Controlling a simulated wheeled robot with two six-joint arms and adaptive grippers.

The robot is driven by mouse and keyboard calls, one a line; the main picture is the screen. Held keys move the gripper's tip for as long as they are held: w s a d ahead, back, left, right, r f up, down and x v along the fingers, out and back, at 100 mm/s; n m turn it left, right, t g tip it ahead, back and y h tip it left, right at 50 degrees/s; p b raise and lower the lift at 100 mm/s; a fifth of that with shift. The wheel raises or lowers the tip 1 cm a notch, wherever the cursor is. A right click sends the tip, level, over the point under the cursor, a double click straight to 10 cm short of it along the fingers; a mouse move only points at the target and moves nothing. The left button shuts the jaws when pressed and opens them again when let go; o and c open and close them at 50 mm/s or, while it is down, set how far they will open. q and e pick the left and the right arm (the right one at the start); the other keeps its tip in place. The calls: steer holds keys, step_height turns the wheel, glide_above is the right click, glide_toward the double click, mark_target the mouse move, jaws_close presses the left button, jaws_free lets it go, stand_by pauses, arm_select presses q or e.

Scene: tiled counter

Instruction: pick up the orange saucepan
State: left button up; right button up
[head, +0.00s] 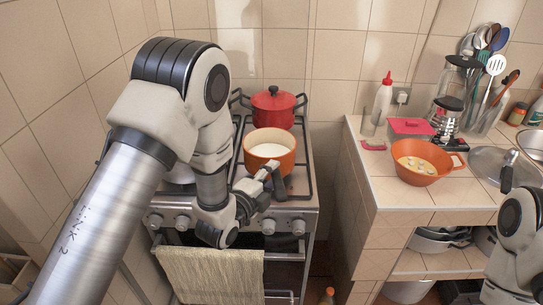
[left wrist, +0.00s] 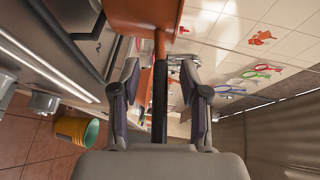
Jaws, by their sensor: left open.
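The orange saucepan (head: 256,158) stands on the stove, with pale contents inside. Its dark handle points toward me. My left gripper (head: 265,174) is at the handle, just in front of the pan. In the left wrist view the saucepan (left wrist: 146,14) is at the top, and its dark handle (left wrist: 160,100) runs down between the two fingers of my open left gripper (left wrist: 160,82). Gaps show between the handle and both fingers. My left arm hides part of the stove. Part of my right arm shows at the right edge of the head view, but its gripper is not visible.
A red lidded pot (head: 273,106) stands behind the saucepan on the stove (head: 290,222). A towel (head: 208,275) hangs at the stove front. The counter (head: 400,194) to the right bears an orange colander (head: 428,176) and utensils. A yellow bucket (left wrist: 72,130) is on the floor.

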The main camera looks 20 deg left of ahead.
arm_select(q)
steer(key=shift+w+d, duration=0.15)
steer(key=shift+w, duration=0.15)
steer(key=shift+s, duration=0.15)
arm_select(e)
steer(key=shift+s+r, duration=0.15)
steer(key=shift+s, duration=0.05)
arm_select(q)
jaws_close()
steer(key=shift+r, duration=0.15)
